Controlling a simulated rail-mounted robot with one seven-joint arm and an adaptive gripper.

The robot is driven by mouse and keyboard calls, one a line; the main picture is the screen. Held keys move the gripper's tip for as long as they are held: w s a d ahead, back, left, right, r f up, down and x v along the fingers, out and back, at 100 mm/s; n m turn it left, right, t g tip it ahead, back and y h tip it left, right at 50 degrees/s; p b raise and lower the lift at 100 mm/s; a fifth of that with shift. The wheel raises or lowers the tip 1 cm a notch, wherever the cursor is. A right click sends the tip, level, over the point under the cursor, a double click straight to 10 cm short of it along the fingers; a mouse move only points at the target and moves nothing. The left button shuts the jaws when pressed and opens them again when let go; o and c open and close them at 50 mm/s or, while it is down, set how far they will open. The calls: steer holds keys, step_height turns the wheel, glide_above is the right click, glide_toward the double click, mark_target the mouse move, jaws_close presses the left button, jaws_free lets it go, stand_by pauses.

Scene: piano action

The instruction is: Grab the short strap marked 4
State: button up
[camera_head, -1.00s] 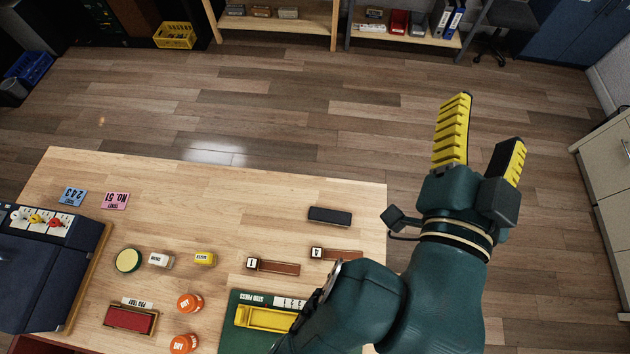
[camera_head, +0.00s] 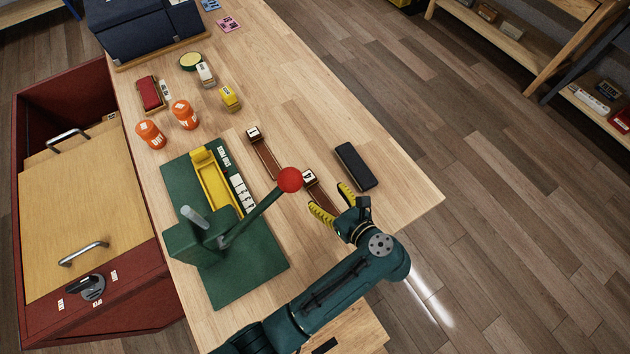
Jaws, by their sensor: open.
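The short strap marked 4 (camera_head: 319,192) is a brown strip with a pale numbered tag at its far end. It lies on the wooden table (camera_head: 290,85), near the right edge. My gripper (camera_head: 329,199) is open, with its two yellow fingers on either side of the strap's near part as seen here. I cannot tell how high the fingers are above it. The gripper hides the strap's near end. A similar strap marked 1 (camera_head: 266,157) lies to the left.
A black block (camera_head: 356,166) lies just right of my gripper. The green press (camera_head: 215,225), with its red-knobbed lever (camera_head: 289,180), stands close on the left. Orange jars (camera_head: 185,114) and small bottles stand farther back. The table's far right is clear.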

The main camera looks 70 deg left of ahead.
mark_target(311, 181)
steer(key=b+x, duration=0.3)
steer(key=x, duration=0.7)
steer(key=shift+w, duration=0.1)
steer(key=shift+a, duration=0.35)
steer(key=shift+d, duration=0.1)
steer(key=shift+c, duration=0.4)
steer(key=c, duration=1.2)
